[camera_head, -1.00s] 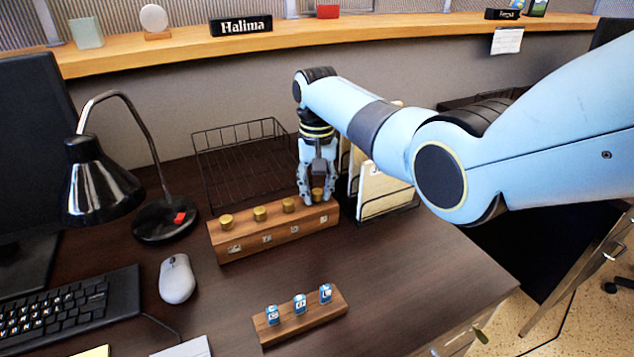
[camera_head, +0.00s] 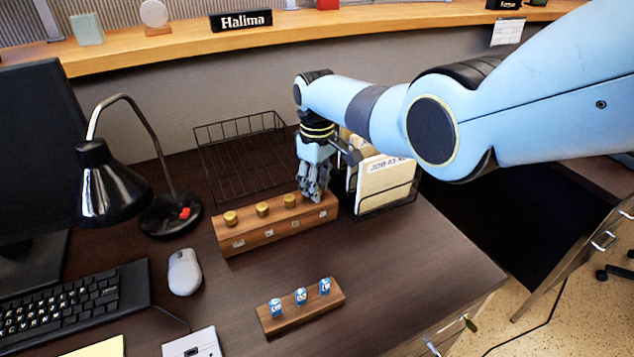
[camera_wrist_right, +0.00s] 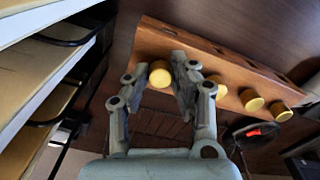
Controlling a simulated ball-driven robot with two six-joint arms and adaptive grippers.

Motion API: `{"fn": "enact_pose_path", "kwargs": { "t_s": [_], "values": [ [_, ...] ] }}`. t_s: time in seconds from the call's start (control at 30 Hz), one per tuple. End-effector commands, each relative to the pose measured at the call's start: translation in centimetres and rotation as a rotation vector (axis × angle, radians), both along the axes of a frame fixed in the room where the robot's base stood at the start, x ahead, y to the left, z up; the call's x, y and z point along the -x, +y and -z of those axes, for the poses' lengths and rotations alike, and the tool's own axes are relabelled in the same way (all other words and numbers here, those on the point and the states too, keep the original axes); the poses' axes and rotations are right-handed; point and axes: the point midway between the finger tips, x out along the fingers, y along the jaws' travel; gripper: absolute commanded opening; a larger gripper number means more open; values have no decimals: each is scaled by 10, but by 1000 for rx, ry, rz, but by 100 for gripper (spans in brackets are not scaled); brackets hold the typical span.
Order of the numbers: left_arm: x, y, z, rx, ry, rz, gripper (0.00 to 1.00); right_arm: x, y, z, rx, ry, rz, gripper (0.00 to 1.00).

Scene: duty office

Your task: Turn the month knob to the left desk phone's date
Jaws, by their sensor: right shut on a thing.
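A wooden block (camera_head: 270,232) on the desk carries a row of brass knobs, with a small marked window in front of each. Three knobs show clearly: the left one (camera_head: 231,218), the second (camera_head: 262,209) and the third (camera_head: 290,200). My right gripper (camera_head: 316,196) points down over the right end and is shut on the end knob, which its fingers mostly hide in the head view. In the wrist view this end knob (camera_wrist_right: 160,75) sits between the fingertips. The window marks are too small to read. No desk phone date is readable. My left gripper is out of view.
A wire file rack (camera_head: 385,200) with folders stands close right of my gripper. A wire basket (camera_head: 240,160) is behind the block. A smaller wooden block (camera_head: 300,318) with blue-white pieces lies in front. A lamp (camera_head: 105,185), mouse (camera_head: 184,272) and keyboard (camera_head: 75,305) are left.

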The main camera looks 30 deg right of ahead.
Motion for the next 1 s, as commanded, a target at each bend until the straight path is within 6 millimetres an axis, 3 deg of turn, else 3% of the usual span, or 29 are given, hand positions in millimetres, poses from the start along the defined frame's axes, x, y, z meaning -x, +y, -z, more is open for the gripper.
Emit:
{"fn": "enact_pose_path", "kwargs": {
  "t_s": [0.63,0.67,0.8,1.0],
  "values": [
    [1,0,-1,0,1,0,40,0,1,0,-1,0,-54,0],
    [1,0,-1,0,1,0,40,0,1,0,-1,0,-53,25],
    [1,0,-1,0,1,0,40,0,1,0,-1,0,-53,43],
    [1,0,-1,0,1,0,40,0,0,0,-1,0,-53,47]
  ]
}}
